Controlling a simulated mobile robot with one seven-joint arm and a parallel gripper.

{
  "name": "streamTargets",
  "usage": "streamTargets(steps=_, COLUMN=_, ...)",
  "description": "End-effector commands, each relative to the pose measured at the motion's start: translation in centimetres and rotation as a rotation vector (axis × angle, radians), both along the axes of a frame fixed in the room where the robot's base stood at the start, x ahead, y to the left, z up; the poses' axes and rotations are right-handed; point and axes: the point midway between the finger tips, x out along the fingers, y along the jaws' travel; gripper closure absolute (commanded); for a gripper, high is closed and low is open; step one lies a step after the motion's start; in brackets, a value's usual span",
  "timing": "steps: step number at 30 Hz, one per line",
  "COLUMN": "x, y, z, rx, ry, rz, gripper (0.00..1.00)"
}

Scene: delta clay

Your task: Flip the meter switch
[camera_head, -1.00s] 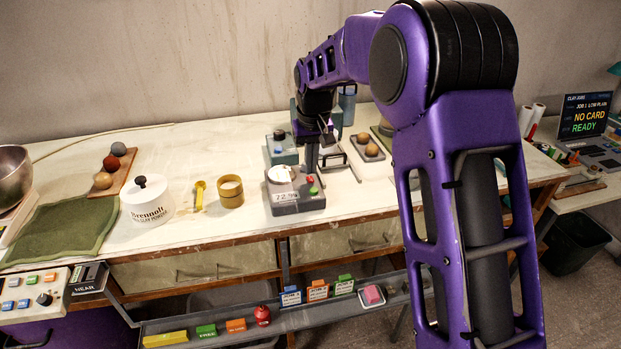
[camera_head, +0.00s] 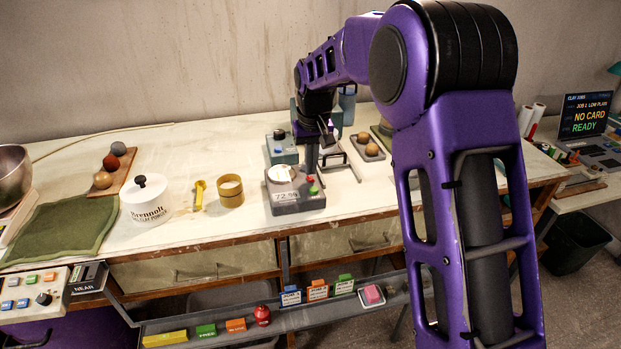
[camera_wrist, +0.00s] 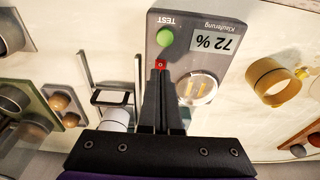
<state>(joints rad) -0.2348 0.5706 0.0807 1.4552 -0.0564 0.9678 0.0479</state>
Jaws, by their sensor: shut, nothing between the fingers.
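The meter is a grey box (camera_head: 297,205) on the table, with a round glassy dish (camera_head: 281,178) on top and a display showing about 72. In the wrist view, the meter (camera_wrist: 213,67) shows upside down, with its "72 %" display (camera_wrist: 212,41) and a green TEST button (camera_wrist: 165,38). A small red switch (camera_wrist: 160,64) sits by that button. My gripper (camera_wrist: 161,76) is shut and empty, its fingertips right at the red switch. Whether they touch it I cannot tell. In the head view my gripper (camera_head: 312,171) stands over the meter's back right part.
A brass ring (camera_head: 230,190) and a white lidded pot (camera_head: 147,198) stand to the left. A teal device (camera_head: 282,150) is behind the meter. A metal stand (camera_wrist: 112,95) is close beside my fingers. A tray with brown balls (camera_head: 369,149) lies to the right.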

Motion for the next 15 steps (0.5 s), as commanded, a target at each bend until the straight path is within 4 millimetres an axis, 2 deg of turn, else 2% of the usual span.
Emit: streamTargets(steps=15, x=-0.01, y=0.0, z=-0.86, rx=0.0, ry=0.001, rz=0.0, gripper=1.0)
